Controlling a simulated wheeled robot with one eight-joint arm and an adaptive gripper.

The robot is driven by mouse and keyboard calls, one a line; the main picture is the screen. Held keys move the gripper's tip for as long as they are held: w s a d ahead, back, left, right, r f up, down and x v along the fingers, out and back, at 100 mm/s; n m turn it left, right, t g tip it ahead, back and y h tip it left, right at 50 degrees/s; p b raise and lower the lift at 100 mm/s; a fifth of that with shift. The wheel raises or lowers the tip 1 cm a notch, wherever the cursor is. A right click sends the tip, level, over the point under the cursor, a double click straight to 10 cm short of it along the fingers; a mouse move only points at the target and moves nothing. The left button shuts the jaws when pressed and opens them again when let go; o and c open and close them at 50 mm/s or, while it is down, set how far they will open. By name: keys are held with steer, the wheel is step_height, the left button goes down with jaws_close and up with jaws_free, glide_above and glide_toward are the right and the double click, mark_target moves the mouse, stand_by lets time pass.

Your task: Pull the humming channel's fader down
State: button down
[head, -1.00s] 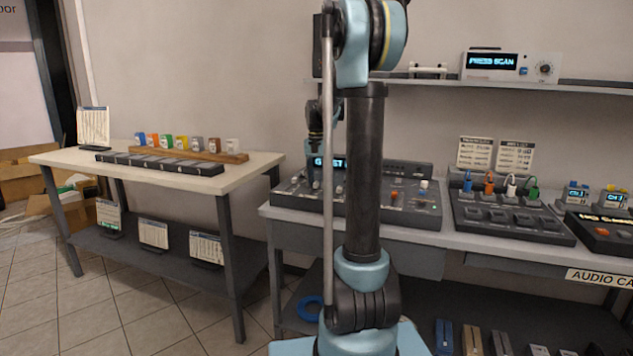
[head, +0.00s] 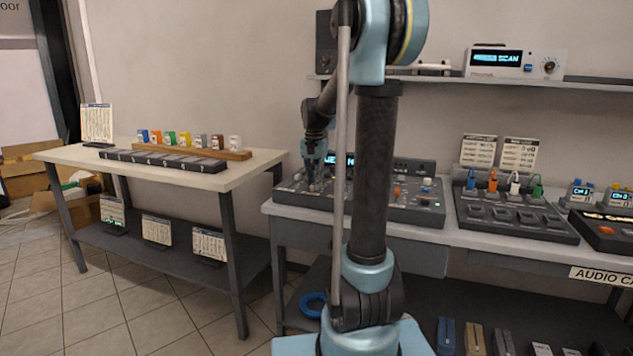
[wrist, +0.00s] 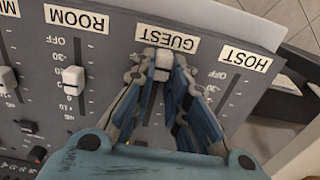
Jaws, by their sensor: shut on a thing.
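The mixer (head: 415,213) stands on the bench, and my gripper (head: 312,186) is down on its left part. In the wrist view the channel labels appear upside down: HOST, GUEST, ROOM and one cut off at the edge. There my gripper (wrist: 160,74) is shut on the white GUEST fader cap (wrist: 163,61), a fingertip on each side. This cap sits close to the GUEST label, at the OFF end of its slot. The ROOM fader cap (wrist: 73,78) is farther from its label, around mid-scale. The HOST cap is not visible. The mixer's blue display (head: 349,160) is partly hidden by my arm.
A patch panel with coloured plugs (head: 514,211) stands right of the mixer. A shelf (head: 590,84) above holds a scanner unit (head: 516,62). The table on the left holds a dark slotted strip (head: 160,162) and several coloured items on a wooden rail (head: 225,154).

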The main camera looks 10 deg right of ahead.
mark_target(313, 184)
steer(key=shift+s+a, duration=0.1)
steer(key=shift+a, duration=0.05)
steer(key=c, duration=1.6)
jaws_free()
steer(key=shift+o, duration=0.2)
step_height(313, 184, up, 12)
